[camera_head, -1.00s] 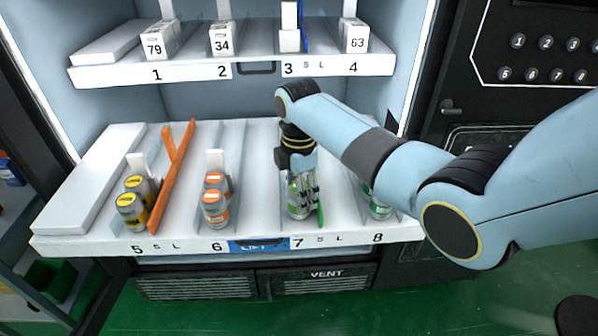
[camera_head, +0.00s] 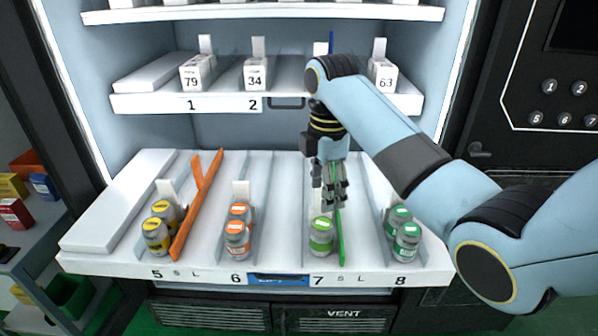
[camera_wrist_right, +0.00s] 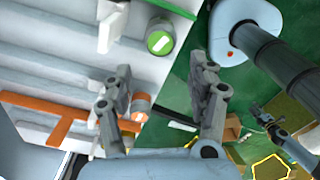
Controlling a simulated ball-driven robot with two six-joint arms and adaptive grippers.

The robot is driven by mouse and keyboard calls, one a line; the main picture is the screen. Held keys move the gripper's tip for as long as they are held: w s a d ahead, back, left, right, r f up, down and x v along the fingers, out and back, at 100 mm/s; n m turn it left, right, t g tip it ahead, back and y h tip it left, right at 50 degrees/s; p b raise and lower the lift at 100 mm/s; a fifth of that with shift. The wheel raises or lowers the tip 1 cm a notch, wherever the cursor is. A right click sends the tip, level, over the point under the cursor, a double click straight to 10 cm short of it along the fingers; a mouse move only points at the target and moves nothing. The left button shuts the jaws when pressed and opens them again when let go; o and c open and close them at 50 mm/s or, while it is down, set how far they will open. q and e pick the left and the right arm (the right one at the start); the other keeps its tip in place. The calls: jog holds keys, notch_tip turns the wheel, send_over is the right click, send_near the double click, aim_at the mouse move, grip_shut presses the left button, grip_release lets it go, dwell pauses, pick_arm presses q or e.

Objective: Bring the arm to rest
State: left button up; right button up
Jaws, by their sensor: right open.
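My right arm reaches in from the right in the head view. Its gripper (camera_head: 330,196) is open and empty, pointing down just above a lime-green-lidded bottle (camera_head: 321,238) in lane 7, beside a green divider (camera_head: 338,225). In the right wrist view the open fingers (camera_wrist_right: 160,98) stand wide apart, with a green-lidded bottle (camera_wrist_right: 160,42) beyond them. An orange-lidded bottle (camera_wrist_right: 141,108) shows partly behind the left finger. A dark gripper-like part (camera_wrist_right: 268,122) at the right of that view may be my left gripper; its jaws are unclear. The head view shows no left gripper.
Yellow-lidded bottles (camera_head: 156,236) stand in lane 5 beside crossed orange dividers (camera_head: 194,205). Orange-lidded bottles (camera_head: 237,240) are in lane 6, green-lidded ones (camera_head: 407,241) in lane 8. The upper shelf (camera_head: 230,104) with white boxes (camera_head: 255,75) sits above and behind the gripper.

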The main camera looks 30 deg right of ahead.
jog(key=s+a+f+m+t, duration=0.1)
jog(key=s+f+m, duration=0.1)
jog(key=s+m, duration=0.35)
jog(key=s+a+f+m+t, duration=0.1)
jog(key=s+f+m, duration=0.1)
jog(key=s, duration=0.6)
jog(key=s+a+r+m+t+h, duration=0.1)
jog(key=s+r+m, duration=0.1)
jog(key=s+m, duration=0.3)
jog(key=s+r+m+t, duration=0.1)
jog(key=s+r+m, duration=0.2)
jog(key=s, duration=0.5)
notch_tip(320, 180, down, 37)
jog(key=s+d+g+b, duration=0.2)
jog(key=b, duration=0.8)
jog(key=s+d+f+g+b, duration=0.1)
jog(key=s+f+b, duration=0.5)
jog(key=s+f, duration=1.2)
notch_tip(320, 180, down, 4)
jog(key=shift+s+f+b, duration=0.15)
jog(key=shift+b, duration=0.25)
